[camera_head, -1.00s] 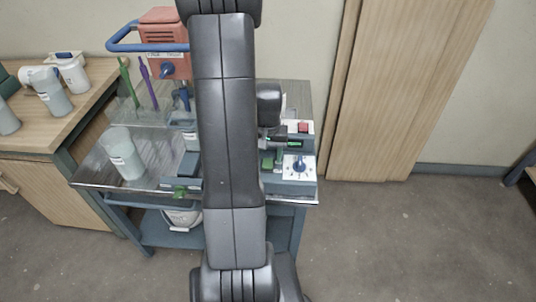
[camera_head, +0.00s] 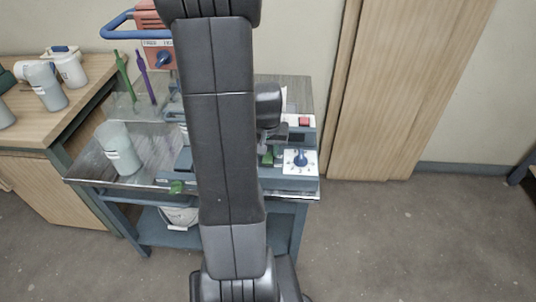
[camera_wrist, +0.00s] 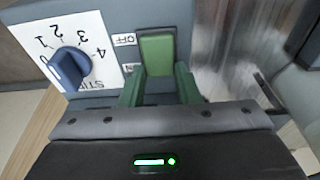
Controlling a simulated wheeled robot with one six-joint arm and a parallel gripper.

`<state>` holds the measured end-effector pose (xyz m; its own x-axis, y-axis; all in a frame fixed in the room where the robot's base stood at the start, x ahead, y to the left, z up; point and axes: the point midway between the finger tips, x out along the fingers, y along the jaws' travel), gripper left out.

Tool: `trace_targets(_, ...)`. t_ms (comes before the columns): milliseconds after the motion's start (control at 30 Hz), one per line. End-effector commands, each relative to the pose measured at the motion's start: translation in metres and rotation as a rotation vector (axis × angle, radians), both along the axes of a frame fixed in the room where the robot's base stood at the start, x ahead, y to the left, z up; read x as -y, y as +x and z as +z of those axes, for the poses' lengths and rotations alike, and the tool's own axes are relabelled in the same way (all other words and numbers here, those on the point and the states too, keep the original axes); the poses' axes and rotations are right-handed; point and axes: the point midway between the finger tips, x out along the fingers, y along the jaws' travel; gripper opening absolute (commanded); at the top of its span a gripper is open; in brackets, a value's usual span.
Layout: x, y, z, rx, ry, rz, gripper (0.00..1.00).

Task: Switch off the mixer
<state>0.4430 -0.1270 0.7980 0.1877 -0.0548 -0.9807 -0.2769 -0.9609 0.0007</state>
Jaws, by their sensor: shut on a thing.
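The mixer's control panel (camera_head: 292,184) is at the right end of the bench, with a blue dial (camera_head: 300,158) on a white numbered plate. The dial shows large at the left in the wrist view (camera_wrist: 71,66). Beside it is a green switch lever (camera_wrist: 157,50), near small OFF and second labels. My gripper (camera_wrist: 158,88) is at the lever, with green parts on either side of it, and is shut on it. Its exact contact is hard to see. The mixer's red head (camera_head: 158,56) with a blue handle stands at the back left. My arm hides the mixer's middle.
A red button (camera_head: 304,122) sits behind the dial. A pale cup (camera_head: 120,150) and green and purple upright tools (camera_head: 146,78) stand on the bench left. White containers (camera_head: 70,70) stand on the left table. A wooden cabinet (camera_head: 385,90) is at right; the floor in front is clear.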

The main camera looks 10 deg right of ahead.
Motion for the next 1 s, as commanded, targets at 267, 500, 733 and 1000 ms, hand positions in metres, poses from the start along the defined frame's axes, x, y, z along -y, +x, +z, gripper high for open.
trace_targets(267, -0.0009, -0.0038, -0.0023, 0.132, -0.038, 0.000, 0.06)
trace_targets(500, -0.0013, -0.0048, 0.0018, 0.163, -0.046, 0.000, 0.06)
trace_targets(733, -0.0012, -0.0047, 0.0023, 0.162, -0.046, 0.000, 0.06)
trace_targets(1000, -0.0013, -0.0048, 0.0020, 0.161, -0.045, 0.000, 0.51)
